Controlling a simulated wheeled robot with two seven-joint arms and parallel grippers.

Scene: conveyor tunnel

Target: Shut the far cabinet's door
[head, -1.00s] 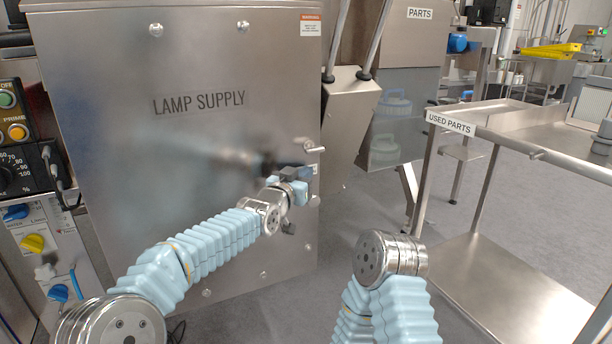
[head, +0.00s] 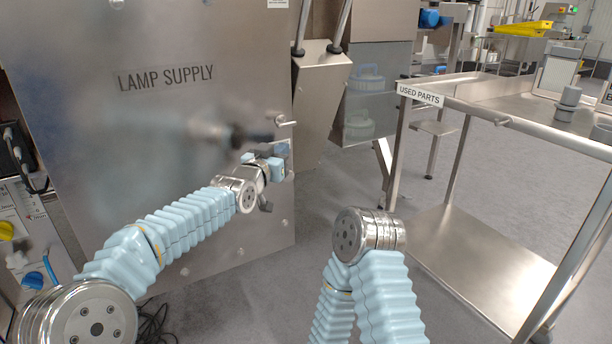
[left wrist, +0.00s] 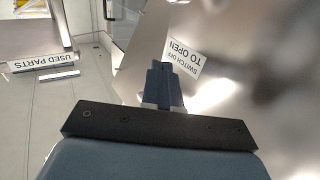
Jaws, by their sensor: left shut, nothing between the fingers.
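A large steel cabinet door (head: 130,150) marked LAMP SUPPLY fills the left of the head view. A small handle (head: 286,121) sticks out near its right edge. I cannot tell from here whether this door is ajar. My left gripper (head: 268,155) is at the door's right side, just below the handle. In the left wrist view its blue fingers (left wrist: 163,82) are shut and empty, close beside a label (left wrist: 187,56) reading SWITCH OFF TO OPEN on the shiny steel. I cannot tell if they touch it. My right gripper is out of view.
A steel cart (head: 480,125) labelled USED PARTS stands at the right; its label also shows in the left wrist view (left wrist: 40,63). A slanted steel box (head: 318,100) stands just right of the door. Grey floor (head: 325,205) is clear between door and cart.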

